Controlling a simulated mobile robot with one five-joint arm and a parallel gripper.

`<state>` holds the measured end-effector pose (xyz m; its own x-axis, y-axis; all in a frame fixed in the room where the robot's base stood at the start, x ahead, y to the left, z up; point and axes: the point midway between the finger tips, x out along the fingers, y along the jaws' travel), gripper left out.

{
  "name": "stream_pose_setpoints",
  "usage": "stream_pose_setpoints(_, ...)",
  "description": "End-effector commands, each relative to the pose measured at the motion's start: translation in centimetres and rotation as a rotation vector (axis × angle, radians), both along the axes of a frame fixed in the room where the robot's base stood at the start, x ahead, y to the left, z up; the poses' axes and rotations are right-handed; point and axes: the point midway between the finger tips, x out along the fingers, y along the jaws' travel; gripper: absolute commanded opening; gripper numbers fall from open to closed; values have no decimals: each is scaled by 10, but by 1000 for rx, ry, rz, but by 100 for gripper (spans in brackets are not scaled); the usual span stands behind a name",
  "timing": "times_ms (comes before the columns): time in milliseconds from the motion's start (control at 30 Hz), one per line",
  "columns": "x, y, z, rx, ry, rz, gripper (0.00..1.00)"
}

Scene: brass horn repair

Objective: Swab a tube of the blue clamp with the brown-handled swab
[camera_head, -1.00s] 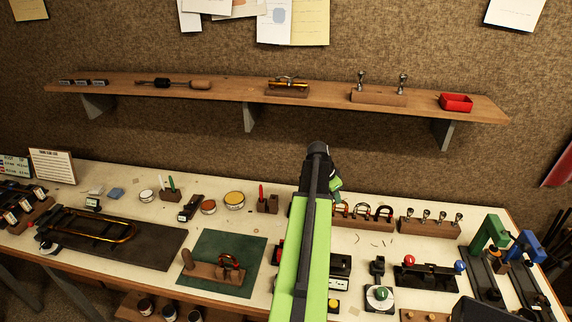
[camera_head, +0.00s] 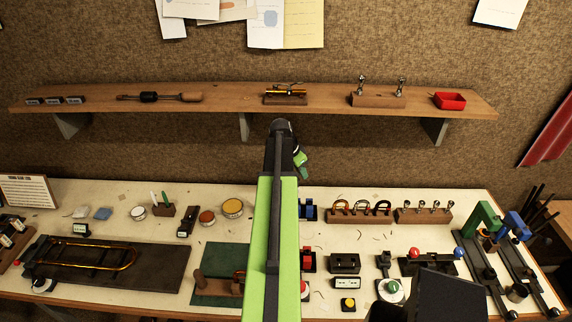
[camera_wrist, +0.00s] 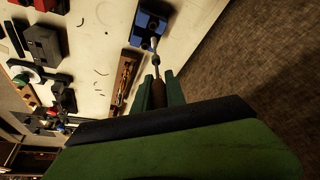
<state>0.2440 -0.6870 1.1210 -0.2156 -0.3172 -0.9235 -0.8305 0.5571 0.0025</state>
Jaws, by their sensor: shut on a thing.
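My gripper (camera_wrist: 157,90) has green fingers and is shut on the brown handle of the swab (camera_wrist: 158,95). The swab's thin metal rod points up the wrist view toward a blue block (camera_wrist: 149,24) on the bench. I cannot tell whether its tip touches the block. In the head view my gripper (camera_head: 302,165) is mostly behind my arm, above the back of the bench, and the swab cannot be made out. The blue block also shows there (camera_head: 309,211). The blue clamp (camera_head: 515,225) stands at the bench's right end, beside a green clamp (camera_head: 484,218).
A wooden rack of curved brass tubes (camera_head: 361,216) stands right of the blue block. A rack of mouthpieces (camera_head: 423,216) is further right. A shelf (camera_head: 225,97) runs along the wall above. Switch boxes (camera_head: 345,263) crowd the front middle.

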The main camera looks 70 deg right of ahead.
Motion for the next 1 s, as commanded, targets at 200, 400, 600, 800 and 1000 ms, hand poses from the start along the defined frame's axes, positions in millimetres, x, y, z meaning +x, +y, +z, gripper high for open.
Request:
stream_pose_setpoints(200, 5, 1, -1, 0, 0, 8, 0)
stream_pose_setpoints(400, 7, 2, -9, 0, 0, 10, 0)
stream_pose_setpoints(600, 7, 2, -27, 0, 0, 10, 0)
stream_pose_setpoints(800, 7, 2, -42, 0, 0, 10, 0)
stream_pose_setpoints(1000, 7, 2, -41, 0, 0, 10, 0)
